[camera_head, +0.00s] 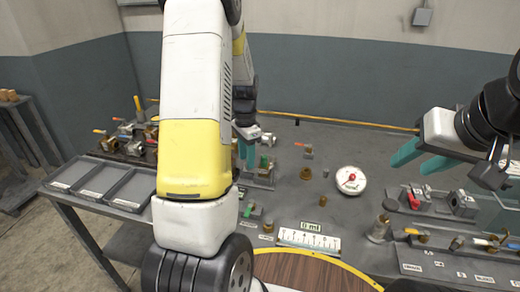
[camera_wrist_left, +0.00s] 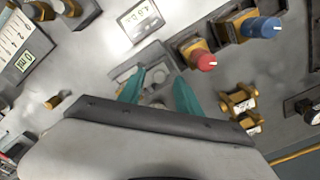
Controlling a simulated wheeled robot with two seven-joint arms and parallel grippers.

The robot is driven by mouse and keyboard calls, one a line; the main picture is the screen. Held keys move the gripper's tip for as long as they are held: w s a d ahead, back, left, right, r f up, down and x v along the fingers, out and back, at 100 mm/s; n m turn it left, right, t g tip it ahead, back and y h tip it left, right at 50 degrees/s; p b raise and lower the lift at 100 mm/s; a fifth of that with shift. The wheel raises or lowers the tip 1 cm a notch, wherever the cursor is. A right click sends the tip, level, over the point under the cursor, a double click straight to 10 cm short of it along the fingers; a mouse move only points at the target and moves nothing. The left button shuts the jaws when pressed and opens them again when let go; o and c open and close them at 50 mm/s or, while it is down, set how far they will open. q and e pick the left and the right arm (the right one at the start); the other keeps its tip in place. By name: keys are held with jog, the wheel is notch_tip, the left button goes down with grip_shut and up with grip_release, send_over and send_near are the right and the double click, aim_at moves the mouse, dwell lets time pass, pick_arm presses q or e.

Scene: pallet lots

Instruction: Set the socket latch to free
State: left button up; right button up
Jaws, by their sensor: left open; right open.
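My left gripper (camera_head: 247,156) hangs over the bench, partly hidden behind my own arm. In the left wrist view its teal fingers (camera_wrist_left: 160,82) are apart, above a small grey fixture (camera_wrist_left: 124,73) with a pale round part between them. I see nothing clamped in the fingers. I cannot tell for certain which part is the socket latch; the fingers cover much of this fixture. My right gripper (camera_head: 416,152) is open and empty, above the bench's right side.
A red-handled valve (camera_wrist_left: 200,57) and a blue-handled valve (camera_wrist_left: 258,28) stand near the left fingers. Grey trays (camera_head: 129,206) lie at left. A red-handled clamp (camera_head: 415,197) is at right.

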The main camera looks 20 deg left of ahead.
pick_arm(q)
jog(key=shift+f, duration=0.6)
jog(key=shift+c, duration=0.2)
grip_shut()
